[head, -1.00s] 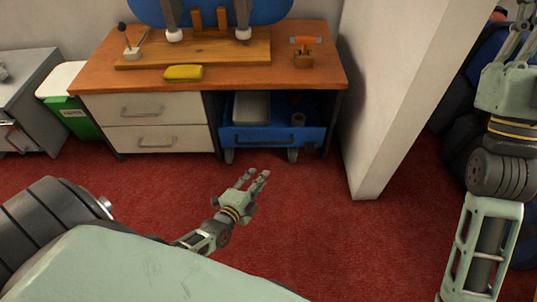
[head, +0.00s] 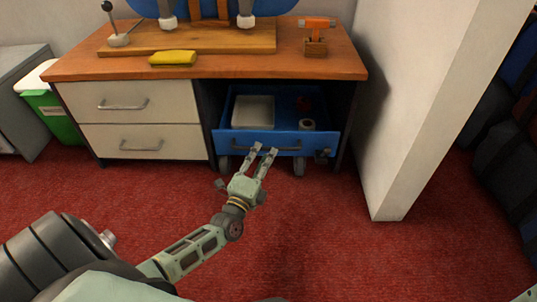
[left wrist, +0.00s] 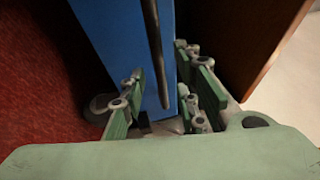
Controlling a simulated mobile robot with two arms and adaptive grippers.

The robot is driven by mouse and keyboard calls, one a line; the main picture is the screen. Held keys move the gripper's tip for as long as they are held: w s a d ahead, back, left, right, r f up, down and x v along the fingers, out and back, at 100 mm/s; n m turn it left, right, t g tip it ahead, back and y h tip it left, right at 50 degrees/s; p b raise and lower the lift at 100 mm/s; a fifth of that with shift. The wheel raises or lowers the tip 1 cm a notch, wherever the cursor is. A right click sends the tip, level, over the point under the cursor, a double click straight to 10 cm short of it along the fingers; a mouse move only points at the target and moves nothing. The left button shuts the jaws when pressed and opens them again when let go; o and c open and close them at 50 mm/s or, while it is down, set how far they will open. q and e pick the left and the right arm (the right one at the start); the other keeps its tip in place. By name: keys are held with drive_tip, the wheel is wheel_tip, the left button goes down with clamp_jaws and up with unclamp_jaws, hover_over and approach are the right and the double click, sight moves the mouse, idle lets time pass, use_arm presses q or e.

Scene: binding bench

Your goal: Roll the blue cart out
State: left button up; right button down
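The blue cart (head: 235,143) stands in the open bay under the right side of the wooden bench (head: 215,72). A grey bar handle (head: 265,148) runs across its front, and dark casters show below. In the left wrist view, the dark handle bar (left wrist: 156,50) and blue front panel (left wrist: 132,35) lie between the parted fingers (left wrist: 165,82). I cannot tell whether a finger touches the bar. My right gripper is out of view.
The cart holds a pale tray (head: 253,112) and a roll (head: 307,125). White drawers (head: 120,120) stand left of the bay, a white wall (head: 410,110) on the right. A green bin (head: 50,115) is far left. Red carpet (head: 330,240) in front is clear.

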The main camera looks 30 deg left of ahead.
sight(268, 149)
use_arm(q)
drive_tip(key=b+x, duration=0.1)
drive_tip(key=x, duration=0.2)
drive_tip(key=shift+w+f+b, duration=0.1)
drive_tip(key=shift+f+b, duration=0.1)
drive_tip(key=shift+b, duration=0.1)
drive_tip(key=shift+w+r, duration=0.15)
drive_tip(key=shift+w, duration=0.1)
drive_tip(key=shift+c, duration=0.5)
clamp_jaws()
